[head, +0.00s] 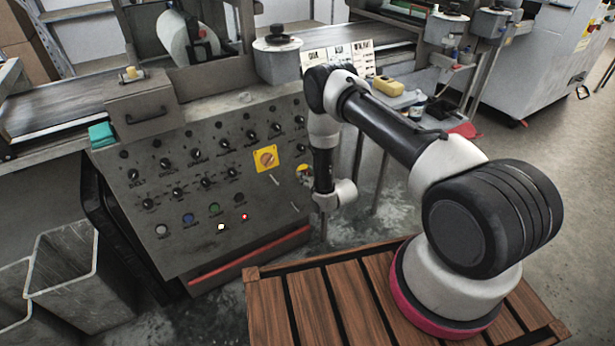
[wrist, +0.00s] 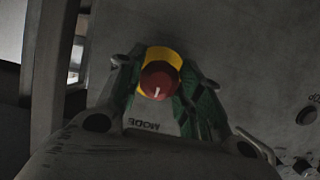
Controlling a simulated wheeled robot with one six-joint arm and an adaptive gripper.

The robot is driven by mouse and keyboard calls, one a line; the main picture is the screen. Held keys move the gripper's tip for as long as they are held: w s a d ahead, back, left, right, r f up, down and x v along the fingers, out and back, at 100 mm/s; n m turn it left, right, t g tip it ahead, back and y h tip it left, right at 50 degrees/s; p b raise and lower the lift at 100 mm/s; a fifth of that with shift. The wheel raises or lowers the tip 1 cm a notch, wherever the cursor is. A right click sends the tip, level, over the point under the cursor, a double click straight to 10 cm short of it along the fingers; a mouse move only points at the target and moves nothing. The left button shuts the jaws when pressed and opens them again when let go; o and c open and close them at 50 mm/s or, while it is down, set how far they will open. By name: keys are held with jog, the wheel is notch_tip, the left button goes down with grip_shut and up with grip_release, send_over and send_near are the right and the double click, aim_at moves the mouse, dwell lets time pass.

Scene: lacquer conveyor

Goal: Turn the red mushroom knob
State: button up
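The red mushroom knob (wrist: 160,79), with a white mark on its face, sits on a yellow base (wrist: 163,55) on the grey panel. In the wrist view it lies between the two green-padded fingers of my gripper (wrist: 161,85), one on each side. The fingers stand apart; I cannot tell whether the pads touch the knob. A "MODE" label (wrist: 143,124) shows below it. In the head view, a bit of yellow and red of the knob (head: 303,170) shows at the panel's right edge, beside my wrist, which hides the fingers.
The control panel (head: 210,130) carries rows of black knobs, a yellow-plated rotary switch (head: 266,158), coloured buttons and two lit lamps. A red bar (head: 250,256) runs along its lower edge. Grey bins (head: 70,275) stand at left. A conveyor lies behind.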

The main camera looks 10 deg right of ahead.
dwell(0.3)
jog(key=shift+m+y, duration=0.9)
jog(key=shift+m, duration=2)
jog(key=o, duration=1)
jog(key=v, duration=1.2)
